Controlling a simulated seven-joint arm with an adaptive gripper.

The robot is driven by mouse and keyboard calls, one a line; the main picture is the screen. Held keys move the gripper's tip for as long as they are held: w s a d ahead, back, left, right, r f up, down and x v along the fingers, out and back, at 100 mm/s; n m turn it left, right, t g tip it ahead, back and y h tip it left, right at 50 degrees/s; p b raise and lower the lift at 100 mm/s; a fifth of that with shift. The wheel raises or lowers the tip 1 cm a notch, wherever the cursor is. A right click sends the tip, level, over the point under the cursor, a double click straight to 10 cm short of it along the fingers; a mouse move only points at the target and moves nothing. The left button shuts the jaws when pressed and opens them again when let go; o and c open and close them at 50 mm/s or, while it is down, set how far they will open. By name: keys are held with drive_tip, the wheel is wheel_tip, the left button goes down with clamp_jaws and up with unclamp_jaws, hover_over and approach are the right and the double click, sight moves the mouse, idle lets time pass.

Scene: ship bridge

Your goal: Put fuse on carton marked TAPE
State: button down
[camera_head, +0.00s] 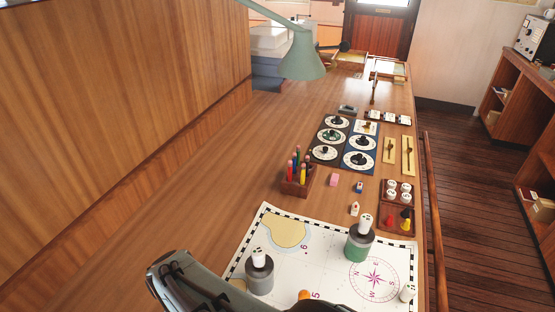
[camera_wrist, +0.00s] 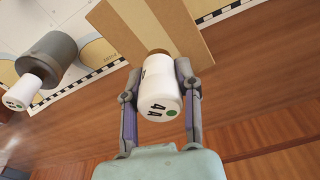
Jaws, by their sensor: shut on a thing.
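My gripper (camera_wrist: 160,72) is shut on a fuse (camera_wrist: 158,92) in the wrist view. The fuse is a white cylinder with a green dot and dark lettering that looks like "4A". A brown cardboard carton (camera_wrist: 186,28) lies just beyond the fuse. The fuse overlaps it in the picture, and I cannot tell whether they touch. No marking on the carton is readable. In the head view neither the held fuse nor the carton can be made out; my dark arm covers the bottom edge.
The chart (camera_head: 325,257) bears a grey cylinder (camera_head: 260,280) and a green one (camera_head: 358,246), each topped by a white fuse-like piece. Another white piece (camera_head: 408,292) stands at right. A pencil holder (camera_head: 297,181), a wooden tray (camera_head: 389,219) and dial panels lie farther back. Bare tabletop lies left.

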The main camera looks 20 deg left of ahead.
drive_tip(key=shift+w+a+f, duration=0.1)
drive_tip(key=shift+a+f, duration=0.05)
drive_tip(key=shift+f, duration=1.6)
drive_tip(key=shift+f, duration=0.1)
drive_tip(key=c, duration=0.8)
unclamp_jaws()
drive_tip(key=shift+o, duration=0.2)
